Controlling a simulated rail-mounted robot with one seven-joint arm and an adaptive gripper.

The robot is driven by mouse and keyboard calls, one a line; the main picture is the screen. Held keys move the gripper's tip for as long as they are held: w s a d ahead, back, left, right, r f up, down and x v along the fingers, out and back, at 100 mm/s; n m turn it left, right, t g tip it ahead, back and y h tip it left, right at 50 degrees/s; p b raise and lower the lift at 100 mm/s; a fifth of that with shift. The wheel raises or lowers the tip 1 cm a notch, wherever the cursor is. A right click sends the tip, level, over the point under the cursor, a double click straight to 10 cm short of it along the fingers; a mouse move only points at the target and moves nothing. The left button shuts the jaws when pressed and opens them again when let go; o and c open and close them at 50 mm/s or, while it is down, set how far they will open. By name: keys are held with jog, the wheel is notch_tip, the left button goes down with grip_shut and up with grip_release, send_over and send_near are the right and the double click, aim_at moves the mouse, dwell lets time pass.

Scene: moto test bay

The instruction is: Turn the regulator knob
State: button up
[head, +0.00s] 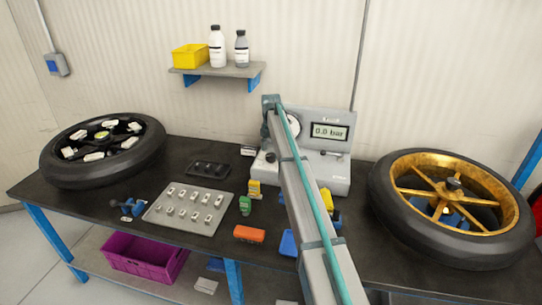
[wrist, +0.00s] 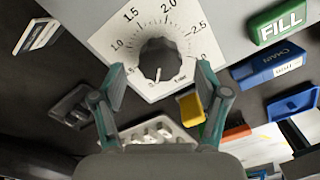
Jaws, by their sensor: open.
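The regulator knob (wrist: 160,57) is black and round, on a white scale plate (wrist: 104,42) with printed numbers. A white mark on the knob points toward the bottom of the wrist picture. My gripper (wrist: 161,70) is open, with one teal-tipped finger on each side of the knob in the wrist view. Nothing is held, and I cannot tell whether either finger touches the knob. In the head view my arm crosses in front of the grey regulator unit (head: 336,168) and hides the knob and the gripper. The unit's display (head: 330,132) reads 0.0 bar.
A green FILL block (wrist: 280,22) and a blue block (wrist: 268,66) lie right of the knob in the wrist view. A grey tray of parts (head: 188,208) and an orange block (head: 249,234) are on the bench.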

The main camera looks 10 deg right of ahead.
aim_at(271, 155)
notch_tip(271, 155, up, 9)
dwell(0.3)
jog(key=shift+a, duration=0.1)
